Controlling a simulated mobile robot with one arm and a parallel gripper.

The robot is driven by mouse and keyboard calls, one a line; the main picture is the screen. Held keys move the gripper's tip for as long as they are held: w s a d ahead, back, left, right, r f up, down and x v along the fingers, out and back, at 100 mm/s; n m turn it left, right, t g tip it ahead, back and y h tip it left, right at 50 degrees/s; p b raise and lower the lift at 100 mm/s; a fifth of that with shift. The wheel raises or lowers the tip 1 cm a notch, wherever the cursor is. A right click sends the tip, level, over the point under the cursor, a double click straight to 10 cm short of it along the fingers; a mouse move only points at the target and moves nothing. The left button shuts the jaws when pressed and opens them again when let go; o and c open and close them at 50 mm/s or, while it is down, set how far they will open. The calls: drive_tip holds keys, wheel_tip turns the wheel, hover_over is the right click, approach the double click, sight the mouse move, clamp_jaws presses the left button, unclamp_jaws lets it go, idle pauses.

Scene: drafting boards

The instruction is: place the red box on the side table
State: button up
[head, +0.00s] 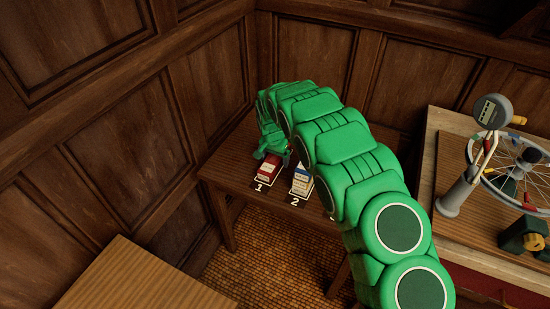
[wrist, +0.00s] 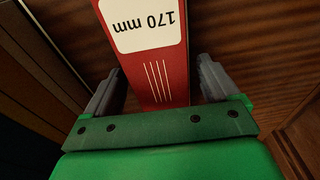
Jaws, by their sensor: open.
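A red box (head: 268,168) sits on a wooden table (head: 230,170) in the corner of the room, behind the number 1 marker. In the wrist view the red box (wrist: 157,75) has a white label reading "170 mm" and white stripes. My gripper (head: 275,152) is over the red box, with my arm reaching in from the right. In the wrist view the two grey fingers of my gripper (wrist: 160,85) are open on either side of the box, with gaps visible. I cannot tell which surface is the side table.
A blue and white box (head: 302,182) stands to the right, behind the number 2 marker. A bare wooden top (head: 145,280) is at the lower left. At right, a board holds a wheel (head: 515,170) and a grey stand with a gauge (head: 462,190). Panelled walls close in the corner.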

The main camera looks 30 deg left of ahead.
sight(273, 159)
wheel_tip(273, 159, up, 12)
drive_tip(key=s, duration=0.1)
drive_tip(key=shift+s, duration=0.25)
idle(0.5)
drive_tip(key=shift+r, duration=0.1)
